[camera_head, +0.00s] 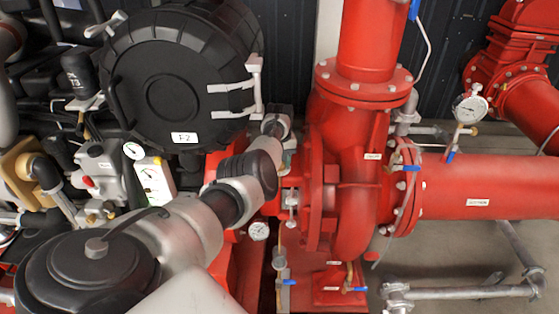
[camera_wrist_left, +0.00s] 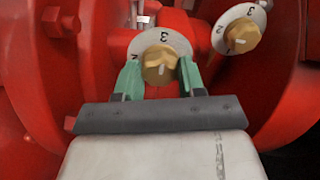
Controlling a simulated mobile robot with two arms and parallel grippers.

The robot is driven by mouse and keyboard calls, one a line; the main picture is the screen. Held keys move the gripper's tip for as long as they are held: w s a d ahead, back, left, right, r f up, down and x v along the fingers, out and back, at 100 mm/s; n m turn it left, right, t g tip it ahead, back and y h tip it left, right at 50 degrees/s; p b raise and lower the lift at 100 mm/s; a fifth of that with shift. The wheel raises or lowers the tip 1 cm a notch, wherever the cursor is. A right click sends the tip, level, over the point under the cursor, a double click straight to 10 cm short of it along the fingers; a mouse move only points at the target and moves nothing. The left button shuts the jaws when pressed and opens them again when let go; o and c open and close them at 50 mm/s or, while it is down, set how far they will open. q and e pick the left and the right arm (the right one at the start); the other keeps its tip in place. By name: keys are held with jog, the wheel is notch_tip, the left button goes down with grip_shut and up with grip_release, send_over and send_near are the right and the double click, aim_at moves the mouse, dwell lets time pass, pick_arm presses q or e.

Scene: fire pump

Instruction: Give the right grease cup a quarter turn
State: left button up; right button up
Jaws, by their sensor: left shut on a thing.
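Two brass grease cups with white number dials show in the left wrist view. My left gripper (camera_wrist_left: 160,76) has its green fingers shut on either side of the lower-left grease cup (camera_wrist_left: 159,62). The figures 2 and 3 show on the dial plate (camera_wrist_left: 176,41) behind it. The second grease cup (camera_wrist_left: 243,37), at the upper right of that view, is untouched and has a pale mark on its face. In the head view my left arm reaches to the red pump casing, and its wrist and the casing hide the grease cups. My right gripper is not in view.
The red pump casing (camera_head: 356,185) and its flange bolts stand close around the left gripper. A large black round housing (camera_head: 165,80) is to the left of my arm. Grey floor (camera_head: 455,250) shows at the lower right.

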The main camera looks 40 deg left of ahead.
pick_arm(q)
jog(key=o, duration=0.9)
jog(key=shift+r, duration=0.1)
notch_tip(320, 180, up, 11)
jog(key=shift+f, duration=0.15)
